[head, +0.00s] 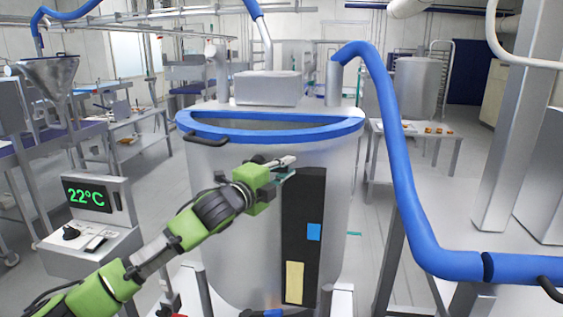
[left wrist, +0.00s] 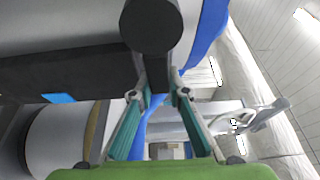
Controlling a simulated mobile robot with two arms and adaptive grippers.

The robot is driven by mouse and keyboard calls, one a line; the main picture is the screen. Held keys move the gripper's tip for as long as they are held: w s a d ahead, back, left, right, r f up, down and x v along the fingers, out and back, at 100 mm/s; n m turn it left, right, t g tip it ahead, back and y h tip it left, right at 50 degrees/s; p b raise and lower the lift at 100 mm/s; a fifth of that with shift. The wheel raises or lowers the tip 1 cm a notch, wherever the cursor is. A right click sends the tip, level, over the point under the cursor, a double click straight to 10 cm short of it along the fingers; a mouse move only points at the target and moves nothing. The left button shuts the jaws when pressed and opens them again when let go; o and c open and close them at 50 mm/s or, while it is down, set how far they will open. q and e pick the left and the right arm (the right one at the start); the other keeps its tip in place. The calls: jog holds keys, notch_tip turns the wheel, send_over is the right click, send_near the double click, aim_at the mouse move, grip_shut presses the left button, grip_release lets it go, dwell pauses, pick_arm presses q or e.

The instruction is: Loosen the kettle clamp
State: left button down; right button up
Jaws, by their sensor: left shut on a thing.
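The kettle (head: 335,200) is a large steel vat with a blue rim, in the middle of the head view. My left gripper (head: 290,168) is at its front wall, a little below the rim and beside a black panel. In the left wrist view, the teal fingers of my left gripper (left wrist: 160,88) close on the dark stem of a round black handle (left wrist: 152,24), which looks like the kettle clamp. The wall behind it is partly covered by the handle. In the head view my gripper hides most of the clamp. My right gripper is not in view.
A temperature display (head: 88,195) reading 22°C stands at the left. A thick blue hose (head: 400,165) curves down at the right of the kettle. A black handle (head: 207,139) sticks out at the rim's left. Steel tables and racks stand behind.

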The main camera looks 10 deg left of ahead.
pick_arm(q)
jog(key=shift+w+a, duration=0.1)
jog(key=c, duration=1.9)
grip_release()
jog(key=shift+w+f, duration=0.1)
jog(key=shift+w, duration=0.05)
jog(key=v, duration=1.2)
